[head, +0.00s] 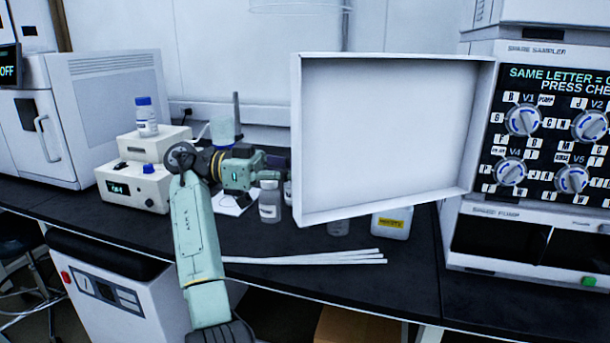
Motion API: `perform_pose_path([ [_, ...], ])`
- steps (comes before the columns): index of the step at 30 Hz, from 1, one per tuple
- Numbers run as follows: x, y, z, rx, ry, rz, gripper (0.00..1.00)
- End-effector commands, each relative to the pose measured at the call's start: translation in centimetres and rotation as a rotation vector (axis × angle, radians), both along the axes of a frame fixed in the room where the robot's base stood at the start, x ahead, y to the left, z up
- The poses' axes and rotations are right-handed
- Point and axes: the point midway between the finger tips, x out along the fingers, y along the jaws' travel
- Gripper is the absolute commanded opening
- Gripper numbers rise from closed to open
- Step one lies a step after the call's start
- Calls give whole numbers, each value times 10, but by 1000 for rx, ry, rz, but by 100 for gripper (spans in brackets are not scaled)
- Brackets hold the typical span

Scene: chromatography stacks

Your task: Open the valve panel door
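The valve panel door (392,130) is a white, shallow, tray-like panel. It stands swung wide open to the left of the valve panel (548,125), with its inner face toward me. The uncovered panel is black with several round grey and blue knobs and white letter labels. My gripper (277,163) is at the left edge of the door, at the end of my green arm. Its fingers are small, dark and partly hidden by the door, so I cannot tell whether they are open or touching it.
A clear bottle (270,202) stands just below my gripper. A yellow-labelled container (392,222) is under the door. White strips (310,258) lie on the black bench (270,285). A stirrer-like device (135,187) and a blue-capped bottle (146,118) are at left.

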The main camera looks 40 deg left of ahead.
Motion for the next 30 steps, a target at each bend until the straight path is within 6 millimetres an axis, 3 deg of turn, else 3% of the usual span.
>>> perform_pose_path([
  [19, -2, 2, -1, 0, 5, -9, 0],
  [20, -2, 2, -1, 0, 5, -9, 8],
  [24, -2, 2, -1, 0, 3, -9, 16],
  [30, -2, 2, -1, 0, 2, -8, 16],
])
